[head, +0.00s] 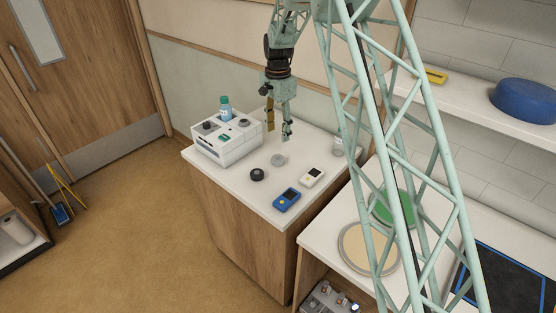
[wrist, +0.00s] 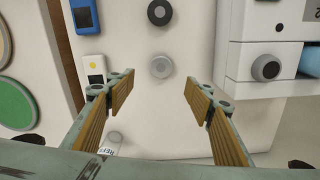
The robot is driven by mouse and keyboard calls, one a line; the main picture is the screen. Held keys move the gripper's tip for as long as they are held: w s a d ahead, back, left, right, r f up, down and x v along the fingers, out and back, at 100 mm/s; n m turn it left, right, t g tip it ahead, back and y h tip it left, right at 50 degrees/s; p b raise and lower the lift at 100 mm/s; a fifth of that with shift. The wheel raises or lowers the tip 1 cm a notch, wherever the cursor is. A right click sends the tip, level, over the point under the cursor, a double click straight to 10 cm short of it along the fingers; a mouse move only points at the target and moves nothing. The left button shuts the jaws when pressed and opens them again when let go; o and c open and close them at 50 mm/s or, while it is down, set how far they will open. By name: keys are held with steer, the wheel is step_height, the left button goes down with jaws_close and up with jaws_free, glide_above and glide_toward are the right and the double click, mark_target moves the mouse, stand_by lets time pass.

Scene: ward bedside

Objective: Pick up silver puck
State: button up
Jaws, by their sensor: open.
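The silver puck (head: 278,160) lies flat on the white bedside cabinet top (head: 235,185), behind and right of a black puck (head: 257,174). In the wrist view the silver puck (wrist: 161,66) shows just beyond the gap between the fingertips, roughly centred. My gripper (head: 279,129) is open and empty, above the cabinet top and pointing down. In the wrist view my gripper (wrist: 160,84) has its two tan-padded fingers spread wide on either side, with nothing between them. The fingers do not touch the puck.
A white box with knobs (head: 226,149) and a teal-capped bottle (head: 225,108) on it stands left of my gripper. A blue device (head: 286,200), a white device (head: 312,178) and a clear jar (head: 338,146) are to the right.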

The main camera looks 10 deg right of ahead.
steer(key=shift+f, duration=0.2)
stand_by(0.3)
glide_above(278, 158)
steer(key=shift+f, duration=4.15)
steer(key=shift+f, duration=0.15)
steer(key=shift+f+p, duration=0.55)
steer(key=shift+f, duration=1.9)
steer(key=c, duration=1.1)
